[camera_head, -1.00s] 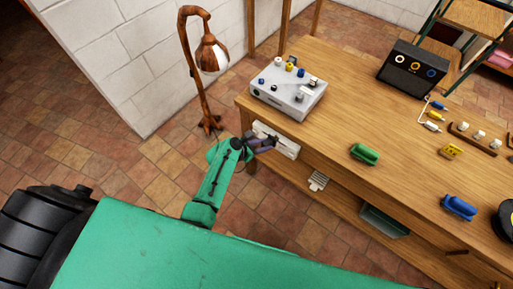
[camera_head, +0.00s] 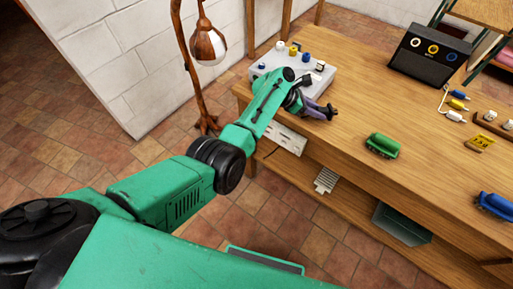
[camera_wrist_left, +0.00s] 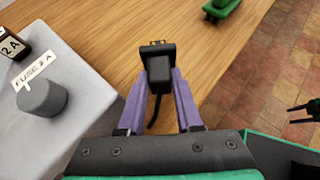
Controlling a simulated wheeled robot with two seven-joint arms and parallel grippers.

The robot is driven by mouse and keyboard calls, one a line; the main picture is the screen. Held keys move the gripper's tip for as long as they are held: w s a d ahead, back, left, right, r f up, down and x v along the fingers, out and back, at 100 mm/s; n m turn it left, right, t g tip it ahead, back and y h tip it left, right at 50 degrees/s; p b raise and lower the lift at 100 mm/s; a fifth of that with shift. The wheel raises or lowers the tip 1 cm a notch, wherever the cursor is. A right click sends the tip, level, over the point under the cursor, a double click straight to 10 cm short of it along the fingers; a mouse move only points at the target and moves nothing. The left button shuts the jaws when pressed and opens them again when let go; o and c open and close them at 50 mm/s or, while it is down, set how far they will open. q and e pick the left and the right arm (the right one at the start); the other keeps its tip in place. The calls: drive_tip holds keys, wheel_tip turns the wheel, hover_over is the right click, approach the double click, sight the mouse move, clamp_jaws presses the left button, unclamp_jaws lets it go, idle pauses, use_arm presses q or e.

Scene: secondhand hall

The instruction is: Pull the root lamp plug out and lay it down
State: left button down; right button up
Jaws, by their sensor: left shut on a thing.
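My left gripper (camera_head: 327,111) is over the wooden table top, near its front edge and right of the grey box. In the left wrist view the gripper's purple fingers (camera_wrist_left: 158,100) are shut on a black plug (camera_wrist_left: 158,68), with its metal prongs pointing away from me and a dark cord hanging between the fingers. The plug is out of any socket; I cannot tell whether it touches the table. The root lamp (camera_head: 186,65), with a twisted brown stem and a pale shade, stands on the floor left of the table.
The white socket panel (camera_head: 284,139) sits on the table's front side. The grey box (camera_head: 318,84) with knobs stands at the table's left end. A green object (camera_head: 382,146) lies to the right. The wood between is bare. A black box (camera_head: 430,57) stands behind.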

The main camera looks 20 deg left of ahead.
use_arm(q)
wheel_tip(320, 180, down, 2)
drive_tip(key=shift+f+b, duration=0.15)
drive_tip(key=shift+b, duration=0.45)
use_arm(e)
drive_tip(key=shift+f, duration=0.85)
use_arm(q)
drive_tip(key=c, duration=0.5)
unclamp_jaws()
drive_tip(key=shift+r, duration=0.2)
